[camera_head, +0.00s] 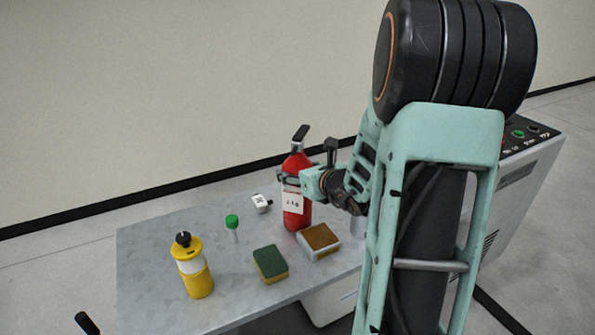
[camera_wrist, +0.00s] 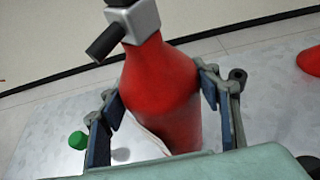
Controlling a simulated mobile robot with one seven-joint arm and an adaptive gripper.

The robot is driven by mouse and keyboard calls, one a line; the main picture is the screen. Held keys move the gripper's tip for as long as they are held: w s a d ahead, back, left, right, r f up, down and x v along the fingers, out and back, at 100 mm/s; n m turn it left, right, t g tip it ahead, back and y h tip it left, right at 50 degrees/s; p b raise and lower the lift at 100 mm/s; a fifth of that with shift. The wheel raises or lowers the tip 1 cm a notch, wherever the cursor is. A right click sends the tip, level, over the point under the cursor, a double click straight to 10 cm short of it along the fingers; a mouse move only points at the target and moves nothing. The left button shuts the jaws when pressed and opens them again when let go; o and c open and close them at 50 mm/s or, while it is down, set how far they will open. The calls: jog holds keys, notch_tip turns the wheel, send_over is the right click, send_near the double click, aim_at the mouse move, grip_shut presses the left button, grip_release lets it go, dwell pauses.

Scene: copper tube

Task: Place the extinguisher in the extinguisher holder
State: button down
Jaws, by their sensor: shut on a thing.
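The red extinguisher (camera_head: 297,219) with a black handle and a white label is at the back of the grey table, roughly upright. My gripper (camera_head: 290,181) reaches it from the right and is shut around its upper body. In the wrist view the extinguisher (camera_wrist: 165,82) is between the two fingers of my gripper (camera_wrist: 160,95), with its grey valve block above them. Whether its base touches the table is unclear. I cannot make out an extinguisher holder in either view.
On the table (camera_head: 145,257) are a yellow bottle (camera_head: 197,281), a green-and-yellow sponge (camera_head: 270,263), a brown-topped block (camera_head: 320,241), a green-capped item (camera_head: 232,222) and a small white item (camera_head: 261,203). A red object (camera_wrist: 311,61) shows at the wrist view's right edge. The wall is behind.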

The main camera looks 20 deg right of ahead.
jog(key=c, duration=1.1)
grip_release()
jog(key=shift+f, duration=0.1)
jog(key=o, duration=0.4)
